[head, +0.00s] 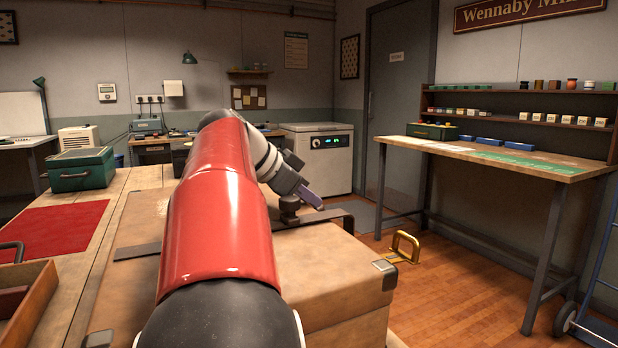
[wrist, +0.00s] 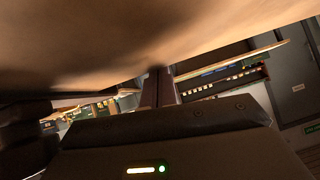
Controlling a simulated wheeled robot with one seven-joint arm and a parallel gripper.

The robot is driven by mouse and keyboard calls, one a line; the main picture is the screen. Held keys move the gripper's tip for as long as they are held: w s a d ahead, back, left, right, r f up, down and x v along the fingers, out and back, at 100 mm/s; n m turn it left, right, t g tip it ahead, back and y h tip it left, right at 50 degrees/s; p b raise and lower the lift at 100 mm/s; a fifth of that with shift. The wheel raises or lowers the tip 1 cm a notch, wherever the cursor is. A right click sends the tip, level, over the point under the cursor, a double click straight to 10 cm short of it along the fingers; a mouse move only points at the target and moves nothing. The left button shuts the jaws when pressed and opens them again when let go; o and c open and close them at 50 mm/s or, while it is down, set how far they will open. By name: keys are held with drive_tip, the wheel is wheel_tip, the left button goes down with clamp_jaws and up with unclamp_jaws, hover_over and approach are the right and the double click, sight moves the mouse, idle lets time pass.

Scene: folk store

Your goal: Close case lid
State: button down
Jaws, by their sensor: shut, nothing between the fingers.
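A tan case (head: 325,272) with metal corners lies on the wooden table, partly hidden behind my red arm. Its broad top lies roughly level; I cannot tell whether the lid is fully down. A dark strap or bracket (head: 335,216) runs along its far side, and a brass loop (head: 403,246) stands out beyond its right edge. My gripper (head: 312,198) is shut and empty, over the far right part of the case. In the wrist view, the shut fingers (wrist: 158,87) reach up close to a large tan surface (wrist: 120,35); whether they touch is unclear.
A green box (head: 82,170) and a red mat (head: 55,228) are on the table at left, with a wooden tray (head: 35,305) in front. A workbench (head: 490,158) with shelves stands at right.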

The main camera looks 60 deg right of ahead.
drive_tip(key=shift+f, duration=0.6)
drive_tip(key=shift+s+f, duration=0.1)
drive_tip(key=v, duration=0.7)
drive_tip(key=shift+r+p, duration=0.4)
drive_tip(key=shift+w+a+r, duration=0.2)
drive_tip(key=shift+a+r, duration=0.1)
drive_tip(key=shift+r, duration=0.05)
